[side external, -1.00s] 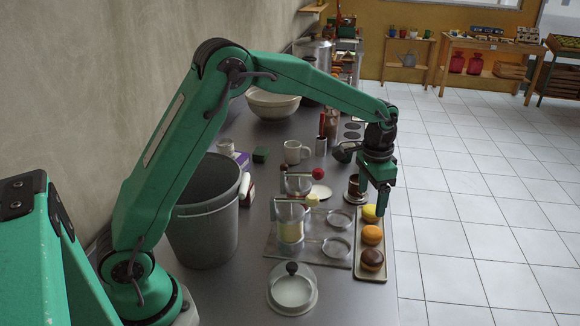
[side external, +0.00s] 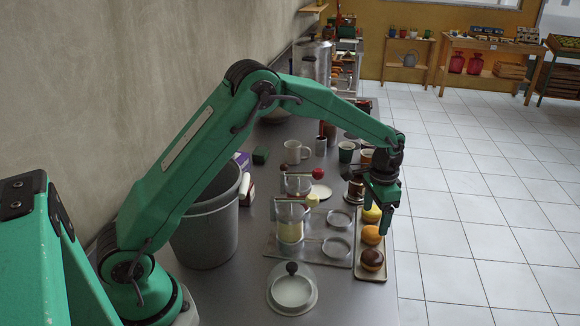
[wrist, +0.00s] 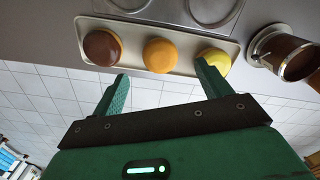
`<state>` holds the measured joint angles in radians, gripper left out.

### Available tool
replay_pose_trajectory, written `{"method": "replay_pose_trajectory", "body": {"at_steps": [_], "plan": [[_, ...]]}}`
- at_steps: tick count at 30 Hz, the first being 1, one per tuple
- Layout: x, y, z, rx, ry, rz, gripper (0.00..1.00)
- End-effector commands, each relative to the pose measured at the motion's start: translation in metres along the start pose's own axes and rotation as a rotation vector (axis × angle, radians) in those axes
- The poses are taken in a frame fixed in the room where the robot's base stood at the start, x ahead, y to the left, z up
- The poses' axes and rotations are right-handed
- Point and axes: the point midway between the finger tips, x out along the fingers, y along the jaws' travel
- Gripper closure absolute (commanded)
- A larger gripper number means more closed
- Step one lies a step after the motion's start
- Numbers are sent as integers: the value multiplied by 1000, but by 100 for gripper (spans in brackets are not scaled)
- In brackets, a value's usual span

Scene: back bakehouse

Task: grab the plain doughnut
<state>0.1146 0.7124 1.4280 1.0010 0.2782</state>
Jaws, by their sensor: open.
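Three doughnuts lie in a row on a narrow tray (side external: 361,264): a yellow-topped one (side external: 372,215), a golden-orange one (side external: 371,235) in the middle, and a chocolate-topped one (side external: 372,260) at the near end. The golden-orange doughnut looks the plainest. In the wrist view it (wrist: 160,55) appears in the gap ahead of my open, empty fingers, with the chocolate doughnut (wrist: 102,47) to the left and the yellow doughnut (wrist: 214,60) to the right. My gripper (side external: 376,217) hangs over the tray's far end and partly hides the yellow doughnut. I see no clear contact.
A brown cup (wrist: 300,60) stands close beside the tray's yellow-doughnut end. The counter edge runs along the tray's right; tiled floor lies beyond.

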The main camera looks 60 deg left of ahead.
Motion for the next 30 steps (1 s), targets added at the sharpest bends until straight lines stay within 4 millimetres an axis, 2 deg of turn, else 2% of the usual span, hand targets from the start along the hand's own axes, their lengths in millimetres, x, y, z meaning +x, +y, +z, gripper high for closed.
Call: {"method": "replay_pose_trajectory", "body": {"at_steps": [5, 18, 30], "plan": [[4, 0, 0, 0, -2, 0, 23], [48, 0, 0, 0, -1, 0, 23], [52, 0, 0, 0, 0, 0, 23]]}}
